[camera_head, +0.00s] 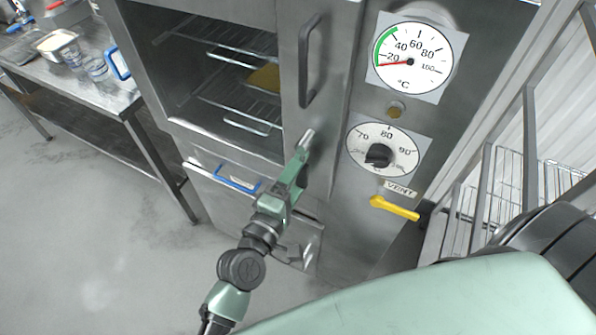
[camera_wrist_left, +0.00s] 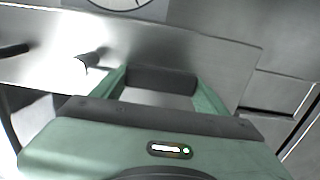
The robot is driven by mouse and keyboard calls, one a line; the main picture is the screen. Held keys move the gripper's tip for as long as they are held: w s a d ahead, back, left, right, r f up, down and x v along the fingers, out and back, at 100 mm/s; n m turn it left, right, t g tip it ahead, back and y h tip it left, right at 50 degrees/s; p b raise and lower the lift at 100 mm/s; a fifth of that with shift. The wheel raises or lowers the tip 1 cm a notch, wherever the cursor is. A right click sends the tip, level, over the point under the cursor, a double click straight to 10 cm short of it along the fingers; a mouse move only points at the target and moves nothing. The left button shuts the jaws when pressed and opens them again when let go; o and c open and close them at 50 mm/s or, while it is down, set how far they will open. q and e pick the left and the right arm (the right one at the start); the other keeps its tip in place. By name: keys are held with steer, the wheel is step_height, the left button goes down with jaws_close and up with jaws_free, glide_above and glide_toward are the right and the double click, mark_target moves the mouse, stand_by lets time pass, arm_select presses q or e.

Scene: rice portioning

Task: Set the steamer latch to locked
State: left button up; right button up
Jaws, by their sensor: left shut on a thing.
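The steel steamer (camera_head: 345,30) stands ahead with its door toward me. Its latch (camera_head: 307,138) shows as a short silver lever end, slanting up to the right below the long vertical door handle (camera_head: 309,60). My left gripper (camera_head: 301,158) is at this lever and shut on it. The fingers hide the rest of the latch and its pivot. My right gripper is not in view.
A thermometer dial (camera_head: 415,60), a knob dial (camera_head: 378,156) and a yellow vent lever (camera_head: 395,208) are on the panel to the right. A steel table (camera_head: 90,100) with containers stands at the left. A wire rack (camera_head: 510,170) is at the right.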

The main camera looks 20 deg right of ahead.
arm_select(q)
steer(key=shift+s, duration=0.1)
steer(key=o, duration=2.1)
steer(key=shift+c, duration=0.2)
steer(key=shift+s+a+f, duration=0.1)
steer(key=shift+s+a, duration=0.1)
steer(key=shift+a, duration=0.1)
steer(key=b+v, duration=0.1)
steer(key=v, duration=0.6)
